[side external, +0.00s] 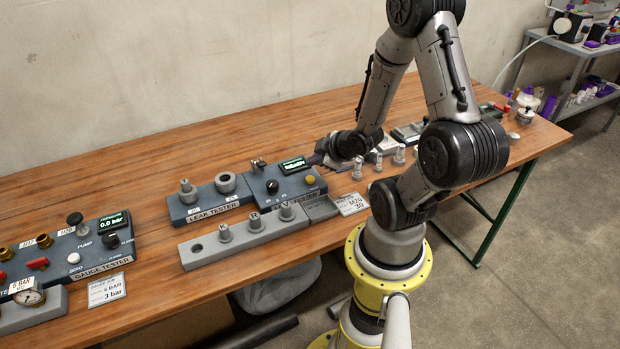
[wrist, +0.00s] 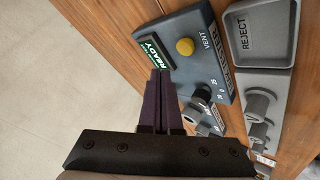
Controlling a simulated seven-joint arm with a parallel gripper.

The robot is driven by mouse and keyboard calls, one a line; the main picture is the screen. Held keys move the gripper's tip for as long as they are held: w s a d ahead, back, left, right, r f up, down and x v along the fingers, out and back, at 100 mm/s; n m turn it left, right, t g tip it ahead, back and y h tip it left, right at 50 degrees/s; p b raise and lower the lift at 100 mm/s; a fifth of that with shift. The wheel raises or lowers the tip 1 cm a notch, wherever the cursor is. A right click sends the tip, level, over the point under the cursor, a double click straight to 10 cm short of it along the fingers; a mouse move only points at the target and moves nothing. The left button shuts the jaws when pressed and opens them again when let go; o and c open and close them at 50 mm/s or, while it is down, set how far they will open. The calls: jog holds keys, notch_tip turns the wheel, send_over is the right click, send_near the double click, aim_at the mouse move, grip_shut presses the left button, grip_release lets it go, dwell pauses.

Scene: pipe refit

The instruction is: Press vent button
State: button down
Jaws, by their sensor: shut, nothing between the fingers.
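The vent button is a round yellow button (wrist: 185,47) labelled VENT on the blue-grey leak tester (wrist: 212,62). It also shows in the side view (side external: 310,180) at the right end of the leak tester (side external: 262,205). The tester's display (wrist: 152,52) reads READY. My gripper (wrist: 161,74) is shut and empty, its dark fingers near the display's edge, apart from the button in the picture. In the side view the fingers (side external: 317,158) show beside the display, up and right of the button. I cannot tell their height above the panel.
A black knob (side external: 272,186) stands on the tester left of the button. A grey rack with pegs (side external: 240,238) lies in front, with a REJECT tray (wrist: 258,35) at its end. The gauge tester (side external: 90,255) is further left. Several metal fittings (side external: 378,160) stand to the right.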

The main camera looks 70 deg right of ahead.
jog(key=shift+r, duration=1.15)
jog(key=shift+w+a, duration=0.25)
jog(key=w+a+r+n+t+y, duration=0.1)
jog(key=w+a+r+n+t, duration=0.1)
jog(key=w+a+r, duration=0.3)
jog(key=w+a+r+n+t, duration=0.1)
jog(key=w+a+r, duration=0.15)
jog(key=r, duration=0.45)
jog(key=s+a+r+y, duration=0.1)
jog(key=a+r+y, duration=0.1)
jog(key=a+r, duration=0.5)
jog(key=s+a+f+m+g+y, duration=0.1)
jog(key=s+a+m+g, duration=0.1)
jog(key=s, duration=0.4)
jog(key=s+a+m+g+y, duration=0.1)
jog(key=s+a+m+g, duration=0.2)
jog(key=s, duration=0.4)
jog(key=shift+a+f, duration=0.35)
jog(key=shift+a, duration=0.1)
